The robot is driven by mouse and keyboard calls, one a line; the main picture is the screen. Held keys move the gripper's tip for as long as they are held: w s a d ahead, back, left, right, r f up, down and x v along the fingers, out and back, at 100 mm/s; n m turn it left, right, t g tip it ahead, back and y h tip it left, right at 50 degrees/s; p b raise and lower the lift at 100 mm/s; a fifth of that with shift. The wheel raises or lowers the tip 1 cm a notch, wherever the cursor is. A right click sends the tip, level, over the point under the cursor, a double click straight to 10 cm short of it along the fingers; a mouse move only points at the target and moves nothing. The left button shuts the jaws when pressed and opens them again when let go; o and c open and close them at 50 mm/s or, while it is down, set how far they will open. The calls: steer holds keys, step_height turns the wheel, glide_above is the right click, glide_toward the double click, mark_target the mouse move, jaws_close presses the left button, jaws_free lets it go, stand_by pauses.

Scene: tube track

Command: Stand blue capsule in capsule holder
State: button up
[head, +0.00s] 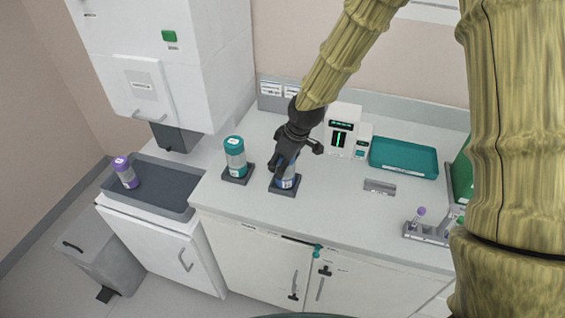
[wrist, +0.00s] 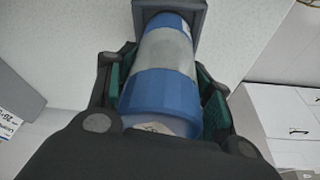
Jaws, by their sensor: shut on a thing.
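The blue capsule (wrist: 162,90) is a blue cylinder with a clear band, held between my gripper's (wrist: 165,95) fingers in the wrist view. In the head view my gripper (head: 286,163) points down at the counter, shut on the blue capsule (head: 288,182), whose upper part it hides. The capsule looks upright, with its lower end at the dark square capsule holder (head: 285,191). The holder also shows at the capsule's far end in the wrist view (wrist: 196,14). I cannot tell whether the capsule rests fully on the holder's base.
A teal capsule (head: 235,156) stands in a similar holder just left. A purple-capped capsule (head: 125,173) is in the grey tray (head: 160,199) at far left. A white device (head: 341,130), a teal tray (head: 403,157) and a grey rack (head: 424,235) are to the right. The front counter is clear.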

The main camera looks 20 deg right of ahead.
steer(key=o, duration=1.3)
steer(key=shift+v, duration=6.05)
